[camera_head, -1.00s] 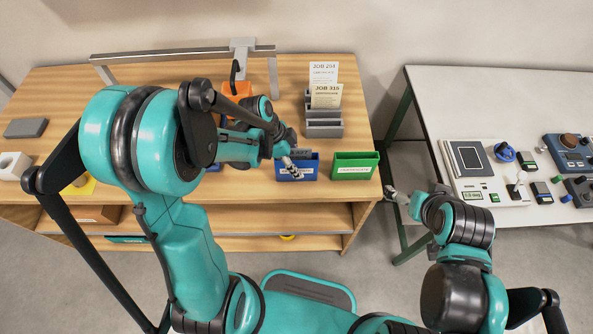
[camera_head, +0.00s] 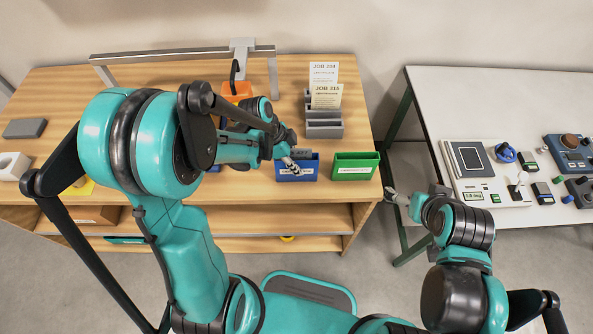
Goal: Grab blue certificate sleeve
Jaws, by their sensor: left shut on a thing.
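A blue sleeve (camera_head: 309,174) stands at the front of the wooden table, left of a green sleeve (camera_head: 355,171); each has a white label on its front. My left gripper (camera_head: 292,167) reaches in from the left and is shut on the blue sleeve at its upper front. The fingers cover part of the sleeve and its label. The blue sleeve looks upright at the table's front. My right gripper (camera_head: 392,196) hangs empty-looking over the gap between the tables; its finger opening is too small to tell.
A grey rack (camera_head: 324,127) with job cards (camera_head: 325,95) stands behind the sleeves. An orange object (camera_head: 237,91) is partly hidden behind my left arm. The white table (camera_head: 440,100) at right carries a scale (camera_head: 475,165) and several small devices.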

